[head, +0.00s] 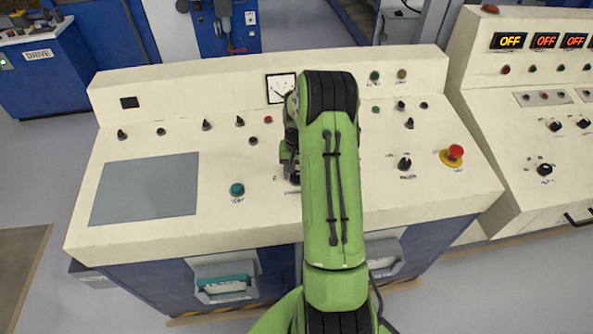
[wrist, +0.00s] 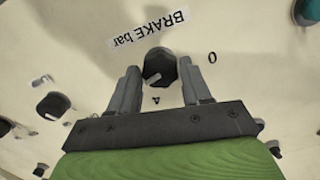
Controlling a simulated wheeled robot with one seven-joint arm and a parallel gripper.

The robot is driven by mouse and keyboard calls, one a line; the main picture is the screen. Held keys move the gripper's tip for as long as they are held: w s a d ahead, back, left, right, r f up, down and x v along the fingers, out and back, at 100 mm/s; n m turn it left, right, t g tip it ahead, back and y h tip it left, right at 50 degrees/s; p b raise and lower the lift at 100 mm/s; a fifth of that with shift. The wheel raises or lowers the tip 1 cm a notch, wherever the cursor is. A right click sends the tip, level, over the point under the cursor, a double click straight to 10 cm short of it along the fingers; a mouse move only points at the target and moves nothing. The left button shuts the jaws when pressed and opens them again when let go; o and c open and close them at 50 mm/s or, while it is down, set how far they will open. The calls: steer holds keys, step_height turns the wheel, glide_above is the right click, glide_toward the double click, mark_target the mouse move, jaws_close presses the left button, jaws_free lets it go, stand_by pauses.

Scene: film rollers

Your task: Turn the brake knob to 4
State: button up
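The brake knob (wrist: 159,66) is dark and round, under the printed label "BRAKE bar" (wrist: 148,28) in the wrist view. A pale mark on its face runs toward the lower left. A printed 0 (wrist: 212,58) is to its right and a printed 4 (wrist: 155,100) is below it. My gripper (wrist: 160,72) is open with one finger on each side of the knob, and a narrow gap seems to show at each side. In the head view my gripper (head: 290,172) is low over the console, and my green arm hides the knob.
The cream console (head: 240,190) carries several small switches, a gauge (head: 281,88), a teal button (head: 237,189), a black knob (head: 404,163) and a red emergency button (head: 455,152). A grey flat panel (head: 146,190) is at left. A second console (head: 530,110) stands at right.

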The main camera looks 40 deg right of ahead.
steer(key=c, duration=0.6)
steer(key=shift+n, duration=0.4)
steer(key=n+b, duration=0.1)
steer(key=n, duration=0.2)
steer(key=shift+w+n, duration=0.1)
steer(key=shift+n, duration=0.3)
steer(key=n+h+b, duration=0.1)
steer(key=n, duration=0.3)
steer(key=shift+n, duration=0.7)
steer(key=o, duration=1.1)
steer(key=shift+a, duration=0.1)
steer(key=shift+c, duration=0.2)
step_height(320, 180, up, 16)
steer(key=a+p, duration=0.1)
steer(key=shift+p, duration=0.3)
